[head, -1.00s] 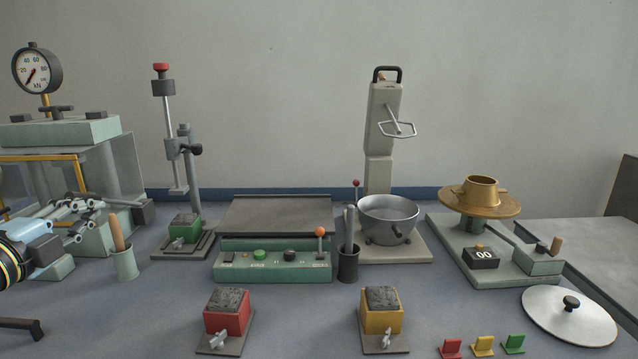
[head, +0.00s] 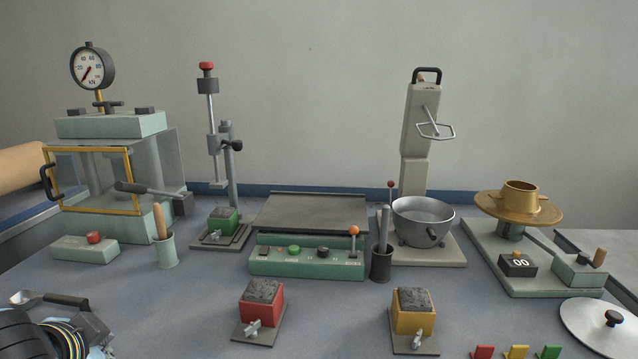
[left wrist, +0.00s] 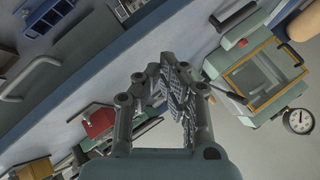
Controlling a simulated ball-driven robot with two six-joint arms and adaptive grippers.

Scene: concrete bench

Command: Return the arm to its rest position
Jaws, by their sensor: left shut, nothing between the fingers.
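My left arm's wrist, dark with a bundle of coloured cables, shows at the bottom left corner of the head view, close to the bench front. The fingers of my left gripper (left wrist: 176,85) show in the left wrist view, shut with nothing between them. They touch no object that I can see. In the head view the fingers cannot be made out clearly. My right gripper is in neither view.
A trowel (head: 66,300) lies just behind my left wrist. The press (head: 110,125) with its gauge stands at the back left. A red mould (head: 262,310) and a yellow mould (head: 414,318) stand in front of the green control box (head: 305,266). Bare bench lies between trowel and red mould.

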